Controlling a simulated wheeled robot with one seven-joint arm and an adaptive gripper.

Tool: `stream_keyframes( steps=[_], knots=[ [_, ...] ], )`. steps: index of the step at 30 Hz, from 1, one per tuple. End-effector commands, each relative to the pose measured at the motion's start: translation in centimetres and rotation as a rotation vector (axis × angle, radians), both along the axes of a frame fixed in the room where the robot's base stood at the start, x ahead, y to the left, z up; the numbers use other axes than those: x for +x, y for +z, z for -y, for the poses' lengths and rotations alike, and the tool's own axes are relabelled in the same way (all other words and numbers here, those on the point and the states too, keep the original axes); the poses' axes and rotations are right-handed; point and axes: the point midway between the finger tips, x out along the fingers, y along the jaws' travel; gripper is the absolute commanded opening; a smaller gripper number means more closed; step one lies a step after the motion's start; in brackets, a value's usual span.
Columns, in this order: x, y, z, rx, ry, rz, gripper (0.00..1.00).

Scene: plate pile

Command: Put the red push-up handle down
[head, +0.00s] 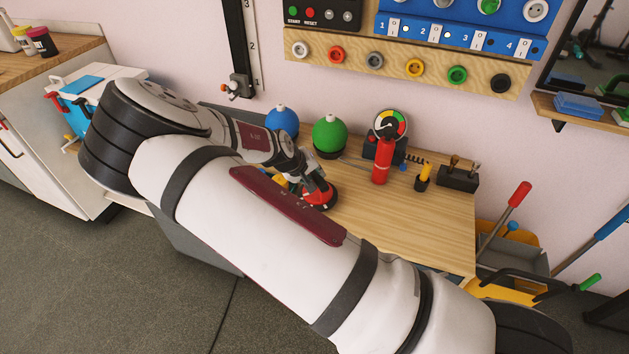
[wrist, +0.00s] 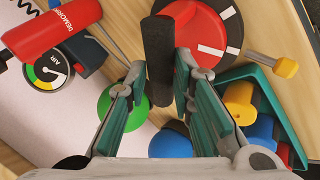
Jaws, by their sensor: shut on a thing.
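The red push-up handle (head: 318,197) shows in the head view at my gripper, over the wooden bench, partly hidden by the arm. In the wrist view a black foam grip (wrist: 158,62) stands between the fingers of my gripper (wrist: 160,68), which is shut on it. Behind the grip's upper right is a round red disc (wrist: 226,25) with white marks and a dark rim. It looks like the handle's base, partly hidden by the grip. I cannot tell whether the base touches the bench or hangs just above it.
The bench (head: 425,222) has free wood at front right. A teal tray (wrist: 252,76) with coloured pieces lies right of the fingers in the wrist view.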

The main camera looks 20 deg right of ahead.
Motion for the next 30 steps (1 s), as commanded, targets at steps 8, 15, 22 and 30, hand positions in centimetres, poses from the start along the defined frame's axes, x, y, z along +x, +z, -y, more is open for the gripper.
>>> stream_keyframes(
  steps=[8, 15, 22, 30],
  knots=[
    [0.2, -1.8, 0.1, -0.001, 0.001, 0.005, 0.00],
    [0.2, -1.9, 0.1, -0.001, 0.001, 0.005, 0.00],
    [0.0, -2.1, 0.0, 0.000, 0.001, 0.002, 0.43],
    [0.0, -1.9, 0.0, -0.001, 0.001, 0.003, 0.43]
  ],
)
